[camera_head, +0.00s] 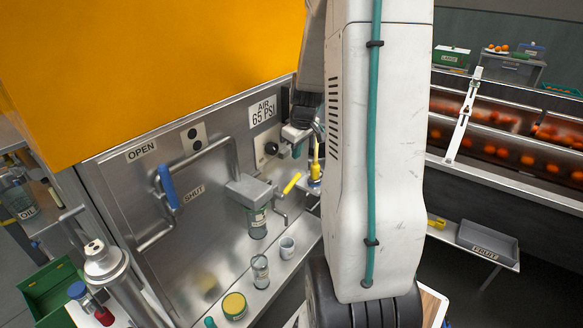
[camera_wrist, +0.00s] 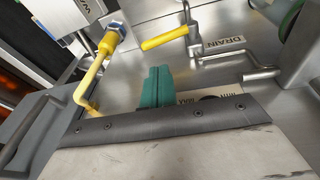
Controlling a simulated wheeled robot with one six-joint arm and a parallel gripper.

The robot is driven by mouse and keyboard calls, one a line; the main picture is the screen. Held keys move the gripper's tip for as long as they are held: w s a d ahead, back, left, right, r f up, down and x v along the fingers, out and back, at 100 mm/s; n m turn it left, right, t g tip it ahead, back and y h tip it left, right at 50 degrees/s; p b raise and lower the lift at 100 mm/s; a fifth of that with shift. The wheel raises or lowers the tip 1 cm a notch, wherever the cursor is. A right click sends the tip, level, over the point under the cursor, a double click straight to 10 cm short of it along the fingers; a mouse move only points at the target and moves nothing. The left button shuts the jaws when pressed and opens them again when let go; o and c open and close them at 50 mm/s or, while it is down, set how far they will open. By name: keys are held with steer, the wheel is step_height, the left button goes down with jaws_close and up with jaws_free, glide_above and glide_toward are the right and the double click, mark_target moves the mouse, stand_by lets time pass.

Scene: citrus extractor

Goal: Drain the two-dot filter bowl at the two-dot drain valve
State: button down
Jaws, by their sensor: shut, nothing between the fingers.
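A plate with two black dots (camera_head: 192,135) is on the steel panel. Below and right of it, a grey filter block (camera_head: 250,189) carries a clear filter bowl with a green label (camera_head: 257,222). A yellow-handled lever (camera_head: 291,183) sits just right of it. In the wrist view, a yellow handle (camera_wrist: 165,38) on a bent steel rod lies beside a DRAIN label (camera_wrist: 222,43). My gripper (camera_wrist: 155,86) has its teal fingers shut and empty, apart from that handle. In the head view my gripper (camera_head: 297,150) is partly hidden by my arm.
A blue-handled lever (camera_head: 168,187) hangs between OPEN and SHUT labels. A clear jar (camera_head: 260,271), white cup (camera_head: 287,247) and yellow-lidded tin (camera_head: 234,305) stand on the ledge below.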

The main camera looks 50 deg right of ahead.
mark_target(293, 179)
steer(key=x, duration=1)
steer(key=shift+s, duration=0.1)
